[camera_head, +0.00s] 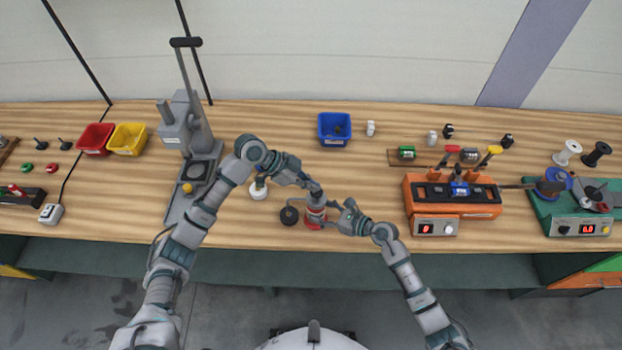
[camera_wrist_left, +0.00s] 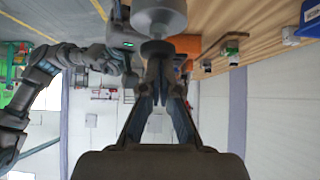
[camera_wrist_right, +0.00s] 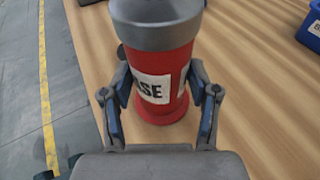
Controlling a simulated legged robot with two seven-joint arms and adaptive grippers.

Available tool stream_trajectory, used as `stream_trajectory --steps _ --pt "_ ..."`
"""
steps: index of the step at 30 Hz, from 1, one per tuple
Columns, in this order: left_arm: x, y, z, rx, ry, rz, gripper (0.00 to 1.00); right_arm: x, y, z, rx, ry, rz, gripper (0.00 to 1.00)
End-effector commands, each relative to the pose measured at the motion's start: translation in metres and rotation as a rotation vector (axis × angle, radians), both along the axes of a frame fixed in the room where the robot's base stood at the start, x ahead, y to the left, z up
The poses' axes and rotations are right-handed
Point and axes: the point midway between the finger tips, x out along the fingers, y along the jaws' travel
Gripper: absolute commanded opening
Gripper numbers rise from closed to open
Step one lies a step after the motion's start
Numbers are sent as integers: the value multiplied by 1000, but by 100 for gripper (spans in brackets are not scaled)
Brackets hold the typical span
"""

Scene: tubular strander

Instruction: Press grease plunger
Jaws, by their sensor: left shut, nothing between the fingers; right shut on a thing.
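The red grease can (camera_head: 314,222) stands upright on the wooden bench, front centre. In the right wrist view it is a red cylinder (camera_wrist_right: 155,88) with a grey collar (camera_wrist_right: 157,28) and a white label partly reading "SE". My right gripper (camera_head: 346,217) is shut around its body, one finger on each side (camera_wrist_right: 160,105). My left gripper (camera_head: 317,194) is shut and empty, just above the can. In the left wrist view its closed fingertips (camera_wrist_left: 160,68) are at a grey round part (camera_wrist_left: 158,18), probably the plunger top; I cannot tell whether they touch.
A black round piece (camera_head: 289,215) and a white bottle (camera_head: 258,190) stand left of the can. A grey press (camera_head: 190,150) is further left. An orange machine (camera_head: 452,205) stands right of my right gripper. A blue bin (camera_head: 334,129) sits behind. Bench between is mostly clear.

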Motion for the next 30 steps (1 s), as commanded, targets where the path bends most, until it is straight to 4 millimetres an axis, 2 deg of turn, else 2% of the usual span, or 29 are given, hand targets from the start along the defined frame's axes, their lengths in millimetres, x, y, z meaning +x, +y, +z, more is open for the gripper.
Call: stream_trajectory --steps 1,3,11,14,17,20,30 --pt "-1 0 -7 4 4 0 0 0 0 0 0 0 -1 21" --pt "0 0 -9 4 4 1 0 0 0 0 0 0 -1 21" --pt "-1 1 -11 10 8 0 0 0 0 0 1 0 1 21" --pt "0 1 -6 10 8 -1 0 0 0 0 2 -1 1 21" --pt "0 1 9 6 3 0 0 0 0 0 2 -1 1 21" --pt "1 1 31 0 -3 -1 0 0 0 0 2 -1 0 21" --pt "1 53 88 -4 -6 3 0 0 0 0 1 -1 -1 21"
